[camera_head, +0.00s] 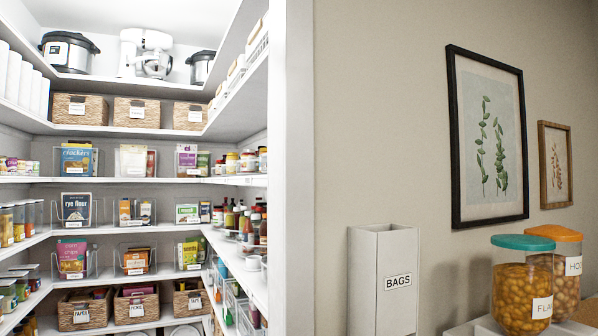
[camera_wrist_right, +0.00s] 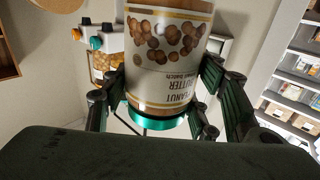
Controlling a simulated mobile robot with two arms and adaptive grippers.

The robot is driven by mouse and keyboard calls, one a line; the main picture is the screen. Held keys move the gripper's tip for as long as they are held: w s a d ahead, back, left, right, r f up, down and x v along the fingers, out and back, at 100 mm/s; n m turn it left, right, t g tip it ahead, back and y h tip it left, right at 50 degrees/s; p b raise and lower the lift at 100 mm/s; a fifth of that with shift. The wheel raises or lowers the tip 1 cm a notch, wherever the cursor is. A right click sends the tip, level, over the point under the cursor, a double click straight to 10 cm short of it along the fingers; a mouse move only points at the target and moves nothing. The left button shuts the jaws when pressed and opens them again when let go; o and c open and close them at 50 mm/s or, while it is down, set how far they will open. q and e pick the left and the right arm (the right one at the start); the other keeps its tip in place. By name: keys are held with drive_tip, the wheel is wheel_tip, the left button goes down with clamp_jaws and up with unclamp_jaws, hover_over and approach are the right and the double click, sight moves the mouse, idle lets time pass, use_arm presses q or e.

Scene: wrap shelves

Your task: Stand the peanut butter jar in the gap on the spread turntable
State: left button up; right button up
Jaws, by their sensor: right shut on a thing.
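The peanut butter jar (camera_wrist_right: 165,62) fills the upper middle of the right wrist view. It has a cream label with nuts and upside-down lettering in this picture, and a green lid (camera_wrist_right: 157,122) toward the bottom. My right gripper (camera_wrist_right: 158,98) is shut on the jar, with fingers on both sides of it. In the head view, small jars (camera_head: 240,162) stand on a right-hand pantry shelf, and bottles (camera_head: 239,221) stand one shelf lower. I cannot tell which group is the spread turntable, and no gap shows clearly. My left gripper is not in view.
The pantry's white door frame (camera_head: 291,170) stands right of the shelves. A white bags holder (camera_head: 383,280) and canisters with green and orange lids (camera_head: 523,285) are in front of the wall. Baskets (camera_head: 136,112) and clear bins fill the back shelves.

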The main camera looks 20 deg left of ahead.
drive_tip(key=shift+r, duration=0.1)
drive_tip(key=s+f, duration=0.3)
drive_tip(key=s, duration=0.5)
drive_tip(key=shift+d, duration=0.1)
idle(0.3)
